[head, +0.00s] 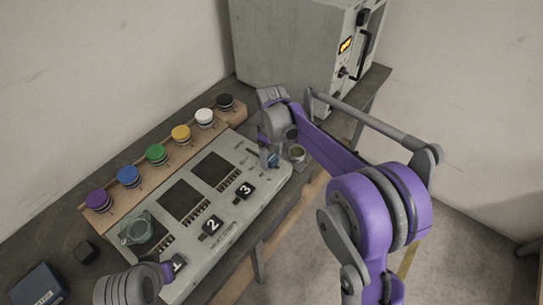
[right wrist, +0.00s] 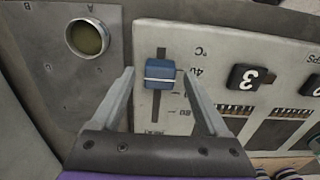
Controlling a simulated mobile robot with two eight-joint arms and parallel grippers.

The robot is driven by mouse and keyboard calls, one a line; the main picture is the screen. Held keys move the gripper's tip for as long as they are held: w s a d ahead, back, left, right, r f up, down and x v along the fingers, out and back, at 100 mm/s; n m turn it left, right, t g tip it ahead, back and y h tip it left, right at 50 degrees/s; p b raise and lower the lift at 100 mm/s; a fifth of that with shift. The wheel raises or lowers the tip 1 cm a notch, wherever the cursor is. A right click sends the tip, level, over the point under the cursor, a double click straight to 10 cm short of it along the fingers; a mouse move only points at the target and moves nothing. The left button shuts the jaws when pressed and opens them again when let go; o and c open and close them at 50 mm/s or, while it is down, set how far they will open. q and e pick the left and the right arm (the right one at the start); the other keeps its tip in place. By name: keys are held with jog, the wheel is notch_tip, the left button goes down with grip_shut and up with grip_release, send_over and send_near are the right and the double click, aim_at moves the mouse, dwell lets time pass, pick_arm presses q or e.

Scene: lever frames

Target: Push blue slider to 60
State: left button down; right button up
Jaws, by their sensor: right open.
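The blue slider (right wrist: 160,74) is a knob with a white line across it, on a dark vertical slot in a light grey panel. An upside-down "40" shows just right of it in the right wrist view, with "°C" further up. My right gripper (right wrist: 160,76) is open, one finger on each side of the knob, with gaps between; contact cannot be told. In the head view my right gripper (head: 268,155) is over the panel's right end, and the slider (head: 274,160) shows as a small blue patch beside it.
The panel (head: 230,230) carries black blocks numbered 1, 2 and 3 and dark square plates. Several coloured knobs (head: 128,176) line a wooden strip behind it. A small round cup (head: 297,153) stands right of the slider. A grey cabinet (head: 290,50) stands behind.

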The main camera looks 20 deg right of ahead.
jog(key=shift+f, duration=0.3)
grip_shut()
dwell(1.3)
